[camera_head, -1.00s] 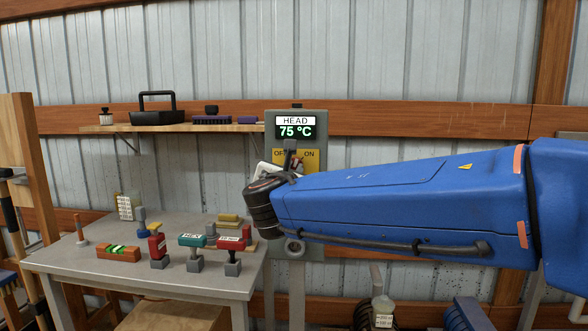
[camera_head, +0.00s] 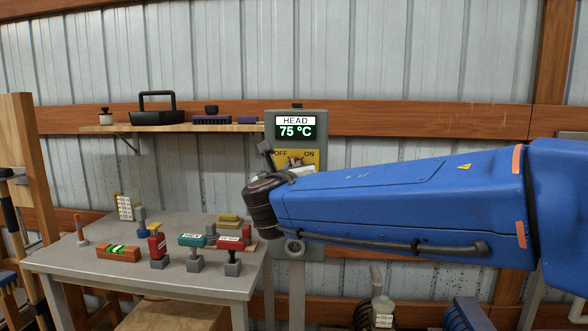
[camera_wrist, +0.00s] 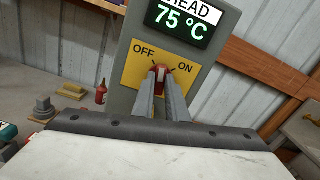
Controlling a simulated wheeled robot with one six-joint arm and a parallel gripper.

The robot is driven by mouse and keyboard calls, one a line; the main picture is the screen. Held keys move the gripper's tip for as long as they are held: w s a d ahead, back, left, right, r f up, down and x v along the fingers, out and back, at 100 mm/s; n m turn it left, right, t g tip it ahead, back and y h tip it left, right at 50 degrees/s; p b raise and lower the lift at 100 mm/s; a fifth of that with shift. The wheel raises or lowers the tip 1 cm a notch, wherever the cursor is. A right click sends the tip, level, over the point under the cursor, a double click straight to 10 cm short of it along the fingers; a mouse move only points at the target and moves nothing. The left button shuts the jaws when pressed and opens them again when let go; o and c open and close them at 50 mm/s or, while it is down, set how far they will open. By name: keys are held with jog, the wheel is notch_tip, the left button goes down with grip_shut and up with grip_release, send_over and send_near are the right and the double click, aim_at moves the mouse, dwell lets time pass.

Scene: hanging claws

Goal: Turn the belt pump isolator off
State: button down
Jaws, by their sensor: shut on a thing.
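The isolator is a grey box (camera_head: 315,116) with a yellow plate (camera_head: 311,155) marked OFF at left and ON at right. Its small red handle (camera_wrist: 160,75) shows in the wrist view, below and between the two words. My gripper (camera_wrist: 160,82) is shut on this handle, a finger on each side. The plate looks tilted clockwise in the wrist view. The fingers cover much of the handle, so I cannot tell exactly where it points. In the head view my wrist and arm hide the plate's lower part.
A display (camera_head: 295,127) above the plate reads HEAD 75 °C. A grey table (camera_head: 200,283) with several stamps and blocks stands left of the box. A shelf (camera_head: 90,129) with a black tool tray (camera_head: 157,117) is on the wall behind.

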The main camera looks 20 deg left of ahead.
jog(key=shift+f+n, duration=0.1)
jog(key=shift+n, duration=0.2)
jog(key=n, duration=0.5)
jog(key=c, duration=1.5)
grip_release()
jog(key=shift+o, duration=0.3)
jog(key=shift+s, duration=0.1)
jog(key=v, duration=0.5)
jog(key=shift+s, duration=0.45)
